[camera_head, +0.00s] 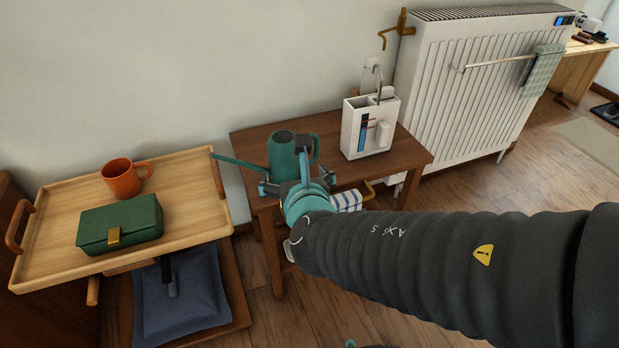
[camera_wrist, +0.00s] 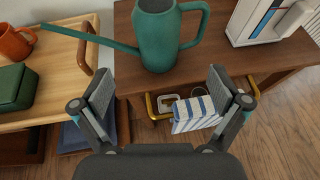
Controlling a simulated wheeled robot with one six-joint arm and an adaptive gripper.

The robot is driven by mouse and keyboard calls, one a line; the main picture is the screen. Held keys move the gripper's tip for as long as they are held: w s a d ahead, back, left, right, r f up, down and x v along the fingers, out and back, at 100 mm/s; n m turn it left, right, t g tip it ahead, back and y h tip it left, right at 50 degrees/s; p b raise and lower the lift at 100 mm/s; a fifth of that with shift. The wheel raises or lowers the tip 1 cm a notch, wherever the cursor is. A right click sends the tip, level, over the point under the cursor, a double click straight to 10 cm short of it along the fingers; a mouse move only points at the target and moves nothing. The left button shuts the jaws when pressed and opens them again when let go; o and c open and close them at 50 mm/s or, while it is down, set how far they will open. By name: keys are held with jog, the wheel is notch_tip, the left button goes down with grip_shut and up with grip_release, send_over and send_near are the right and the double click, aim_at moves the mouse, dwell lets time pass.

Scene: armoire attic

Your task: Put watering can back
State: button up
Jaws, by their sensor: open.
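The green watering can (camera_head: 283,157) stands upright on the brown wooden side table (camera_head: 253,146), its long spout pointing left over the tray's edge. In the wrist view the watering can (camera_wrist: 157,38) is ahead of my gripper, with its handle on the right. My gripper (camera_head: 298,180) is at the table's front edge, close in front of the can. In the wrist view my gripper (camera_wrist: 160,92) has its two fingers wide apart with nothing between them. My arm hides part of the table's front in the head view.
A wooden tray (camera_head: 50,263) at left holds an orange mug (camera_head: 122,178) and a green box (camera_head: 120,224). A white organizer (camera_head: 366,128) stands on the table's right. A radiator (camera_head: 470,85) is behind right.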

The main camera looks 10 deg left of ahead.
jog(key=d+r+m+g+h, duration=0.2)
jog(key=d+m+h, duration=0.7)
jog(key=d+m, duration=1.4)
jog(key=s+d+m+g+y, duration=0.2)
jog(key=s+m, duration=0.3)
jog(key=m, duration=0.3)
jog(key=s+d+f+m+g+y, duration=0.1)
jog(key=s+d+m+g, duration=0.1)
jog(key=s+m, duration=0.4)
jog(key=m, duration=0.3)
jog(key=shift+s+m+g+y, duration=0.15)
jog(key=shift+m+g+y, duration=0.15)
jog(key=shift+g+y, duration=0.1)
